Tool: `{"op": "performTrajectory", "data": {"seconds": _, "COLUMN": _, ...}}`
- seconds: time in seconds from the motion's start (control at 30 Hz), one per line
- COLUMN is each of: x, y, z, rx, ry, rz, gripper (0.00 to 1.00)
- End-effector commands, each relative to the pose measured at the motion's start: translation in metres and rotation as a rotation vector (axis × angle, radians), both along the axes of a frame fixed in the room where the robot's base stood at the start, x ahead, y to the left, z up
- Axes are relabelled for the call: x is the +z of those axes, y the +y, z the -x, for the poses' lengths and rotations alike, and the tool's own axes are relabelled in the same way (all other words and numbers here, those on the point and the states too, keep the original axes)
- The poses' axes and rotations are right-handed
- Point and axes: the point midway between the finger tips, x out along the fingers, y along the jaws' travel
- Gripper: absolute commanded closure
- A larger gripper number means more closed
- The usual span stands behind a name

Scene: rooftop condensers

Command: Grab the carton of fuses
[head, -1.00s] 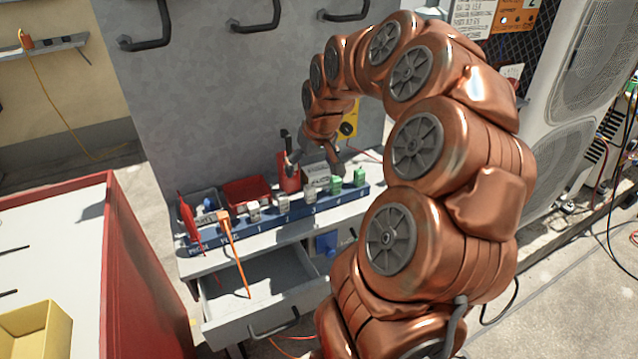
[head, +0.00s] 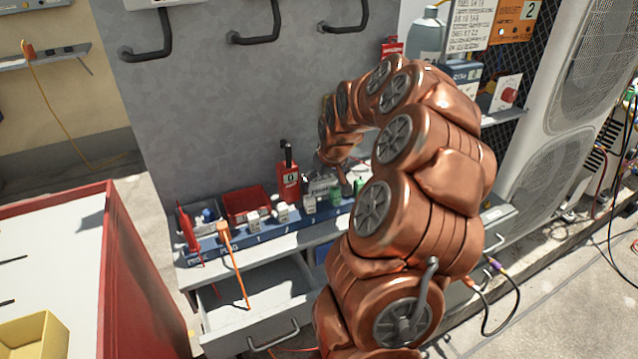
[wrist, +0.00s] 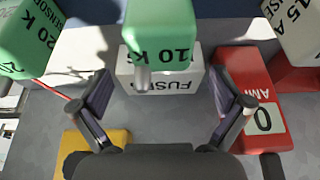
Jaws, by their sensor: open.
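The carton of fuses (wrist: 186,82) is a pale box with upside-down "FUSES" lettering in the wrist view. It lies ahead of my gripper (wrist: 161,84), between the lines of its two open fingers; nothing is held. A green "10 K" block (wrist: 160,38) overlaps the carton's top in that view and hides part of it. In the head view the carton (head: 322,185) sits behind the row of small blocks on the bench, partly hidden. My gripper (head: 346,180) is beside it there, mostly covered by my own arm.
A red meter (wrist: 250,100) stands close to one finger; it also shows in the head view (head: 289,182). A second green block (wrist: 28,38) and a "15 A" block (wrist: 295,25) flank the carton. A yellow item (wrist: 95,152) lies by the gripper. A red tray (head: 246,200) stands left.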

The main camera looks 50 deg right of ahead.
Motion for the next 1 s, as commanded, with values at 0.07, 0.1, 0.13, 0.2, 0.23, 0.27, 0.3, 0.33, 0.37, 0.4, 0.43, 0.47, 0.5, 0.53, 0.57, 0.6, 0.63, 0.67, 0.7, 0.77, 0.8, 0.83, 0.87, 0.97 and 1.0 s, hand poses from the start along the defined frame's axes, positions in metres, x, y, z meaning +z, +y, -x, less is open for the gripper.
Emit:
{"op": "performTrajectory", "data": {"seconds": 0.07, "x": -0.009, "y": -0.001, "z": -0.002, "rx": 0.000, "ry": 0.004, "rz": -0.003, "gripper": 0.00}}
{"op": "performTrajectory", "data": {"seconds": 0.1, "x": -0.013, "y": -0.001, "z": -0.003, "rx": 0.000, "ry": 0.005, "rz": -0.003, "gripper": 0.00}}
{"op": "performTrajectory", "data": {"seconds": 0.13, "x": -0.015, "y": -0.002, "z": -0.004, "rx": 0.001, "ry": 0.004, "rz": -0.002, "gripper": 0.00}}
{"op": "performTrajectory", "data": {"seconds": 0.2, "x": -0.018, "y": -0.002, "z": -0.005, "rx": 0.001, "ry": 0.004, "rz": -0.002, "gripper": 0.00}}
{"op": "performTrajectory", "data": {"seconds": 0.23, "x": -0.018, "y": -0.002, "z": -0.006, "rx": 0.001, "ry": 0.003, "rz": -0.001, "gripper": 0.00}}
{"op": "performTrajectory", "data": {"seconds": 0.27, "x": -0.018, "y": -0.002, "z": -0.006, "rx": 0.001, "ry": 0.002, "rz": 0.000, "gripper": 0.00}}
{"op": "performTrajectory", "data": {"seconds": 0.3, "x": -0.018, "y": -0.002, "z": -0.006, "rx": 0.001, "ry": 0.002, "rz": 0.000, "gripper": 0.00}}
{"op": "performTrajectory", "data": {"seconds": 0.33, "x": -0.018, "y": -0.002, "z": -0.006, "rx": 0.001, "ry": 0.002, "rz": 0.000, "gripper": 0.00}}
{"op": "performTrajectory", "data": {"seconds": 0.37, "x": -0.018, "y": -0.002, "z": -0.006, "rx": 0.001, "ry": 0.002, "rz": 0.000, "gripper": 0.00}}
{"op": "performTrajectory", "data": {"seconds": 0.4, "x": -0.018, "y": -0.002, "z": -0.006, "rx": 0.001, "ry": 0.002, "rz": 0.000, "gripper": 0.00}}
{"op": "performTrajectory", "data": {"seconds": 0.43, "x": -0.018, "y": -0.002, "z": -0.006, "rx": 0.001, "ry": 0.002, "rz": 0.000, "gripper": 0.03}}
{"op": "performTrajectory", "data": {"seconds": 0.47, "x": -0.018, "y": -0.002, "z": -0.006, "rx": 0.001, "ry": 0.002, "rz": 0.000, "gripper": 0.06}}
{"op": "performTrajectory", "data": {"seconds": 0.5, "x": -0.017, "y": -0.002, "z": -0.006, "rx": 0.001, "ry": 0.002, "rz": 0.000, "gripper": 0.10}}
{"op": "performTrajectory", "data": {"seconds": 0.53, "x": -0.017, "y": -0.002, "z": -0.006, "rx": 0.001, "ry": 0.002, "rz": 0.000, "gripper": 0.14}}
{"op": "performTrajectory", "data": {"seconds": 0.57, "x": -0.017, "y": -0.002, "z": -0.006, "rx": 0.001, "ry": 0.002, "rz": 0.000, "gripper": 0.17}}
{"op": "performTrajectory", "data": {"seconds": 0.6, "x": -0.017, "y": -0.002, "z": -0.006, "rx": 0.001, "ry": 0.002, "rz": 0.000, "gripper": 0.21}}
{"op": "performTrajectory", "data": {"seconds": 0.63, "x": -0.017, "y": -0.002, "z": -0.006, "rx": 0.001, "ry": 0.002, "rz": 0.000, "gripper": 0.24}}
{"op": "performTrajectory", "data": {"seconds": 0.67, "x": -0.017, "y": -0.002, "z": -0.006, "rx": 0.001, "ry": 0.002, "rz": 0.000, "gripper": 0.27}}
{"op": "performTrajectory", "data": {"seconds": 0.7, "x": -0.017, "y": -0.002, "z": -0.006, "rx": 0.001, "ry": 0.002, "rz": 0.000, "gripper": 0.31}}
{"op": "performTrajectory", "data": {"seconds": 0.77, "x": -0.017, "y": -0.002, "z": -0.006, "rx": 0.001, "ry": 0.002, "rz": 0.000, "gripper": 0.38}}
{"op": "performTrajectory", "data": {"seconds": 0.8, "x": -0.017, "y": -0.002, "z": -0.006, "rx": 0.001, "ry": 0.002, "rz": 0.000, "gripper": 0.42}}
{"op": "performTrajectory", "data": {"seconds": 0.83, "x": -0.017, "y": -0.002, "z": -0.006, "rx": 0.001, "ry": 0.002, "rz": 0.000, "gripper": 0.43}}
{"op": "performTrajectory", "data": {"seconds": 0.87, "x": -0.017, "y": -0.002, "z": -0.006, "rx": 0.001, "ry": 0.002, "rz": 0.000, "gripper": 0.43}}
{"op": "performTrajectory", "data": {"seconds": 0.97, "x": -0.017, "y": -0.002, "z": -0.006, "rx": 0.001, "ry": 0.002, "rz": 0.000, "gripper": 0.43}}
{"op": "performTrajectory", "data": {"seconds": 1.0, "x": -0.017, "y": -0.002, "z": -0.006, "rx": 0.001, "ry": 0.002, "rz": 0.000, "gripper": 0.43}}
